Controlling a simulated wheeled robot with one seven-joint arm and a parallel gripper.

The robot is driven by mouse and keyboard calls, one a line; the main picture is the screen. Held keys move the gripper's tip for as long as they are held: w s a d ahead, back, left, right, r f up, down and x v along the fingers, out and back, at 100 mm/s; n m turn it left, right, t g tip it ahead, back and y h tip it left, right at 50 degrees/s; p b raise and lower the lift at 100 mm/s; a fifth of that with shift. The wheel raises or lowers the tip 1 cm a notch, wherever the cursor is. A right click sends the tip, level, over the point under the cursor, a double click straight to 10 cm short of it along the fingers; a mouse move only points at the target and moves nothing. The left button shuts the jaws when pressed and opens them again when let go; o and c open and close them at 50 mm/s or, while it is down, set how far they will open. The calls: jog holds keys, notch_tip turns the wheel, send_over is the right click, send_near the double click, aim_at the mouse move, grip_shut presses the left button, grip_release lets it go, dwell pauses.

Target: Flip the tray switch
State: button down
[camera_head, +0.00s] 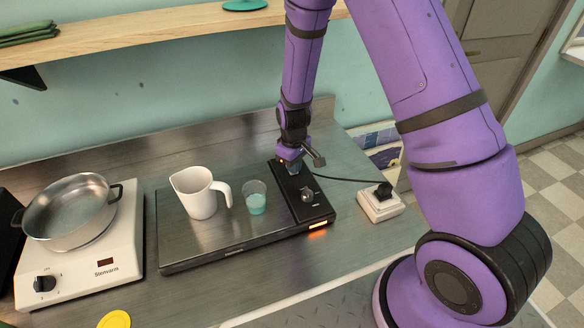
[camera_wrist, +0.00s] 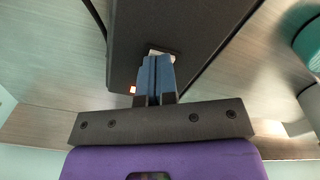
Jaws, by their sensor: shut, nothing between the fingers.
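The tray (camera_head: 190,243) is a flat dark metal unit on the counter, with a black control strip (camera_head: 318,210) along its right side. My gripper (camera_head: 294,166) is over the strip's far end, pointing down. In the wrist view its blue fingers (camera_wrist: 157,62) are shut with nothing between them. A small pale switch (camera_wrist: 163,52) shows at the fingertips, partly hidden by them. I cannot tell whether they touch it.
A white jug (camera_head: 197,192) and a glass of teal liquid (camera_head: 256,199) stand on the tray. A pan (camera_head: 70,212) sits on a white hot plate (camera_head: 85,262) at left. A white socket box (camera_head: 379,204) with a plugged cable is at right.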

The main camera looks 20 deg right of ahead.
jog(key=shift+r, duration=3.45)
jog(key=shift+r, duration=0.1)
jog(key=s+d+r+m+t, duration=0.15)
jog(key=s+r, duration=0.35)
jog(key=r, duration=0.6)
jog(key=s+d+r+m+t, duration=0.15)
jog(key=s+r, duration=0.25)
jog(key=r, duration=0.8)
jog(key=s+d+r+m+t, duration=0.1)
jog(key=s+d+r, duration=0.1)
jog(key=s+r, duration=0.3)
jog(key=s+d+r+m+t, duration=0.1)
jog(key=s+r, duration=0.3)
jog(key=s, duration=0.9)
jog(key=shift+d+r+m, duration=0.4)
jog(key=shift+d+m, duration=0.05)
jog(key=shift+m, duration=0.05)
